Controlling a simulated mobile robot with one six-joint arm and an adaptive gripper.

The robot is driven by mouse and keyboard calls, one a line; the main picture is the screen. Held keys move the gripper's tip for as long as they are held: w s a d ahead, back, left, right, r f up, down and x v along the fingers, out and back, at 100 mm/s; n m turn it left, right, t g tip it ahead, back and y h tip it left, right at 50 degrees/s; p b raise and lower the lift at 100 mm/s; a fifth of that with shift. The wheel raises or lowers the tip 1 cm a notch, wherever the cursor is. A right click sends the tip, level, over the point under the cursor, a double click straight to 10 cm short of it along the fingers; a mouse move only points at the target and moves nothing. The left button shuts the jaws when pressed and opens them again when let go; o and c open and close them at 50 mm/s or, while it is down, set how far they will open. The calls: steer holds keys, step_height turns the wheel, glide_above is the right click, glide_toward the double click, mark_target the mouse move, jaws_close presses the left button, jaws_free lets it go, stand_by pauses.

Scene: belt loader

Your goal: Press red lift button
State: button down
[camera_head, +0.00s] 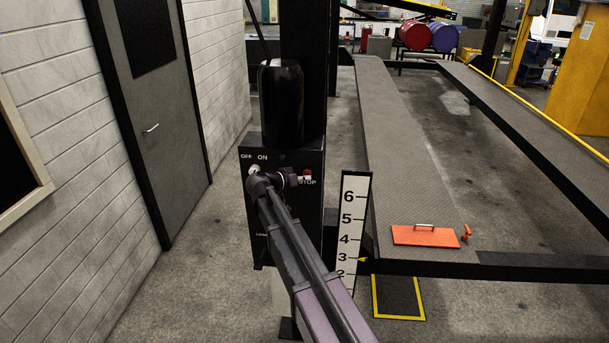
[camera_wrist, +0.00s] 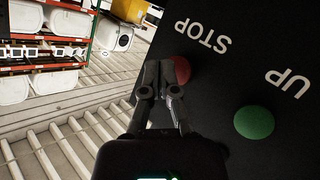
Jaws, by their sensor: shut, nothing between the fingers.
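The red button (camera_wrist: 182,68) sits beside the word STOP on a black control panel (camera_wrist: 225,80) in the wrist view. A green button (camera_wrist: 254,122) labelled UP is near it. In the head view the red button (camera_head: 307,173) shows at the right edge of the black control box (camera_head: 285,158), partly behind my arm's end. My gripper (camera_wrist: 160,70) is shut and empty. Its fingertips overlap the red button's left edge in the wrist view; I cannot tell whether they touch it. In the head view my wrist and arm cover the middle of the box.
A numbered scale (camera_head: 350,225) stands right of the box. Lift ramps (camera_head: 400,150) run away behind it, with an orange plate (camera_head: 426,236) on one. A grey door (camera_head: 160,110) and brick wall are at left. Open floor lies between wall and box.

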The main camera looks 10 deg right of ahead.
steer(key=shift+s, duration=0.2)
stand_by(0.3)
steer(key=s, duration=0.1)
steer(key=s+a, duration=0.1)
steer(key=s, duration=0.2)
steer(key=shift+s+a, duration=0.25)
steer(key=shift+a, duration=0.05)
stand_by(0.7)
steer(key=s+d+f+n+g+y+b, duration=0.35)
steer(key=s+f+y+b, duration=0.2)
steer(key=s+f, duration=0.9)
steer(key=s+a+f+n+g+y+b, duration=0.3)
steer(key=s+f+y+b, duration=0.3)
steer(key=s+f, duration=0.4)
steer(key=s+y, duration=0.1)
steer(key=s, duration=0.1)
steer(key=shift+s+a, duration=0.15)
steer(key=shift+s, duration=0.2)
